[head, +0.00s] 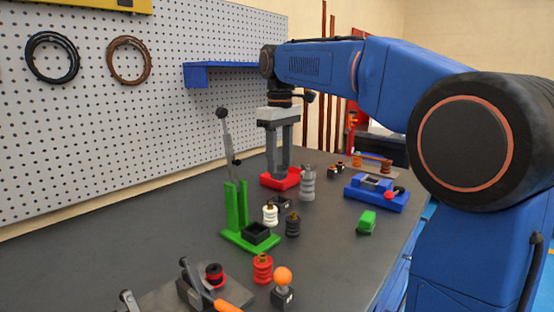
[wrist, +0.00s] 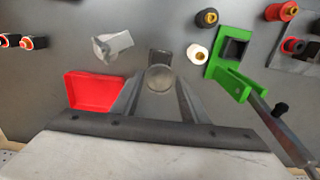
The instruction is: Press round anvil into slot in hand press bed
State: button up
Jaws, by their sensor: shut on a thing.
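The hand press (head: 236,205) is green with a raised grey lever and stands mid-bench. Its bed carries a square black slot (head: 257,231), which looks empty. The press also shows at the right of the wrist view (wrist: 229,80), with the dark slot (wrist: 235,47) facing up. My gripper (head: 279,172) points down beside the red tray (head: 283,184), behind and to the right of the press. It is shut on the round anvil, a grey piece with a round face (wrist: 160,77) between the fingers. The anvil is apart from the press; its lower part is hidden.
A grey ribbed post (head: 307,186), a small black block (head: 284,203), and white (head: 270,214) and black (head: 293,225) insulators stand near the press. The pegboard wall (head: 150,100) bounds the left.

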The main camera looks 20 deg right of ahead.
aim_at(280, 169)
jog(key=shift+s+f, duration=0.1)
jog(key=shift+f, duration=2.8)
jog(key=shift+f, duration=1.5)
jog(key=o, duration=1.2)
jog(key=shift+r, duration=0.1)
notch_tip(280, 169, up, 17)
jog(key=shift+r, duration=0.15)
